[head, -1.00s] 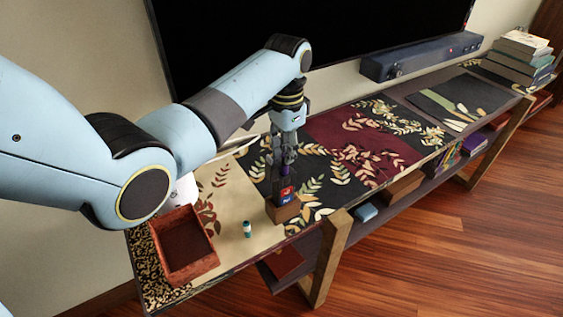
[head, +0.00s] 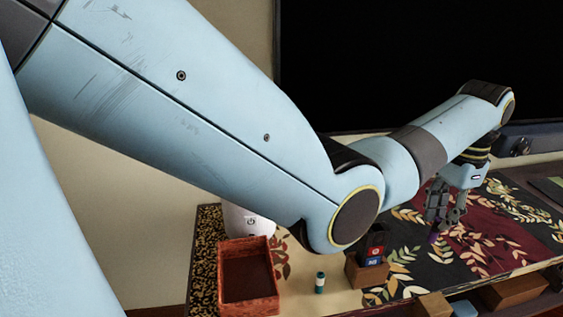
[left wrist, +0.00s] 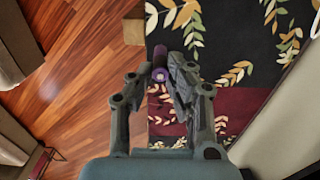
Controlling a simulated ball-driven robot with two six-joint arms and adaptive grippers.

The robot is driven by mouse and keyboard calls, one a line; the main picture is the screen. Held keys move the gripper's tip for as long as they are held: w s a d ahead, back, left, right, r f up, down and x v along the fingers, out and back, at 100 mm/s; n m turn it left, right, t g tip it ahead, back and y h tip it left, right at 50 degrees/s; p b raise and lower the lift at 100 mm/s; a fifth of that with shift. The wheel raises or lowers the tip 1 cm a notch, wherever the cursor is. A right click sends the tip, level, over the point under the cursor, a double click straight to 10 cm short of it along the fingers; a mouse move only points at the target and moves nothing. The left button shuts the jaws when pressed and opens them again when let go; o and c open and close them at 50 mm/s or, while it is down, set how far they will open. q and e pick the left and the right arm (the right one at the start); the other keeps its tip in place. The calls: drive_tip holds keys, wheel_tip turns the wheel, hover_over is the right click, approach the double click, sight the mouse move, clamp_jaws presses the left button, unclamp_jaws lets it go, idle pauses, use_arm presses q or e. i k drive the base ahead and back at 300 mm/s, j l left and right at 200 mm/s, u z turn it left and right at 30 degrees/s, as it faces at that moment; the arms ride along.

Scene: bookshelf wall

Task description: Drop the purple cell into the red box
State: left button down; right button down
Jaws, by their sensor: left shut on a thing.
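My left gripper (head: 440,212) is shut on the purple cell (head: 433,239) and holds it above the patterned cloth, right of the wooden holder. In the left wrist view the purple cell (left wrist: 160,74) sits between the fingertips (left wrist: 163,72). The red box (head: 250,308) is open at the top and stands near the left end of the cabinet, well to the left of the gripper. Its visible inside looks empty. My right gripper is out of view.
A wooden holder (head: 367,276) with dark, red and blue items stands between the red box and the gripper. A small teal-and-white cell (head: 320,283) stands between box and holder. A white device (head: 250,222) is behind the box. A dark screen (head: 400,60) rises behind.

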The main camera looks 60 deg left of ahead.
sight(245, 270)
drive_tip(key=l+u, duration=0.1)
drive_tip(key=u, duration=1.7)
